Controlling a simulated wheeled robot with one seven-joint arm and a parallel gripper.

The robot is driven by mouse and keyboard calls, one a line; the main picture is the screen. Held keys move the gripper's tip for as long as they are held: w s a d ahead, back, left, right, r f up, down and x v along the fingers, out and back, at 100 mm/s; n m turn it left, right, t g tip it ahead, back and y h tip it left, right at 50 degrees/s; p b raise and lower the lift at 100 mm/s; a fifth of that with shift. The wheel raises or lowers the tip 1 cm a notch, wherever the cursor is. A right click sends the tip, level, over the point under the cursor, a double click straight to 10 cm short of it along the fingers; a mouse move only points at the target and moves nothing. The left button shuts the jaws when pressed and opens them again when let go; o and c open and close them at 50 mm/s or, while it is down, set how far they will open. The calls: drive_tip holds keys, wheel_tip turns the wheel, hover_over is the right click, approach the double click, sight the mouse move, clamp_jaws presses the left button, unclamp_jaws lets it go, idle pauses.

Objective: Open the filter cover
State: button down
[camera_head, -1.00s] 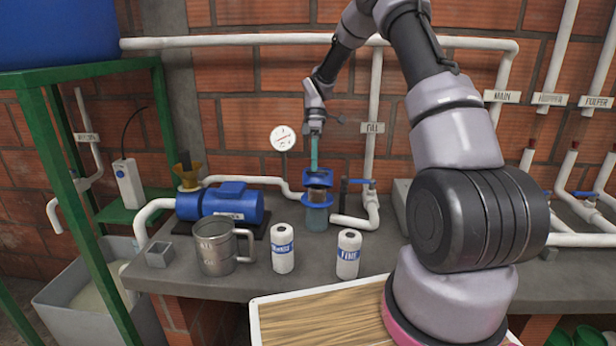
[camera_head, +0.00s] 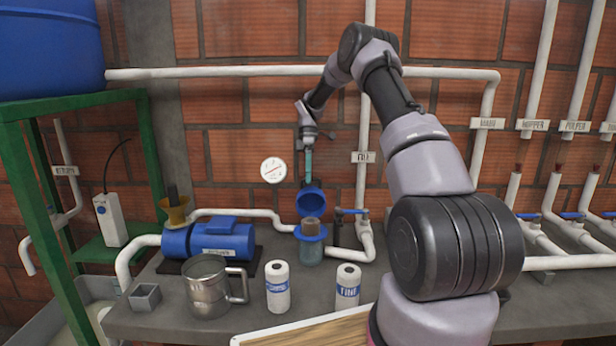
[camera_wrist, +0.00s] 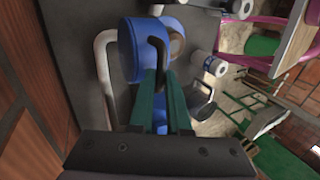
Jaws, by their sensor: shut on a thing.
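The blue filter cover (camera_head: 309,203) stands tilted up on its edge behind the filter, its hollow underside facing the head camera. Below it is the filter housing (camera_head: 310,251), with a blue rim and a clear bowl; a brown filter cartridge (camera_head: 312,227) shows in its open top. My gripper (camera_head: 309,181) points down at the top of the raised cover. In the wrist view my gripper's teal fingers (camera_wrist: 162,75) are shut on the dark cover handle (camera_wrist: 157,45), beside the blue cover (camera_wrist: 131,50). The fingers hide part of the handle.
A blue pump (camera_head: 208,240) and metal jug (camera_head: 212,287) stand left of the filter. Two white bottles stand in front, one at left (camera_head: 277,288) and one at right (camera_head: 348,288). A blue-handled valve (camera_head: 352,212) is close on the right. The brick wall (camera_head: 235,170) is behind.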

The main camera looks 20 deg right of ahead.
drive_tip(key=shift+w+d+f, duration=0.1)
drive_tip(key=shift+w+f, duration=0.1)
drive_tip(key=shift+f, duration=0.1)
drive_tip(key=c, duration=0.9)
unclamp_jaws()
drive_tip(key=shift+w+r, duration=0.1)
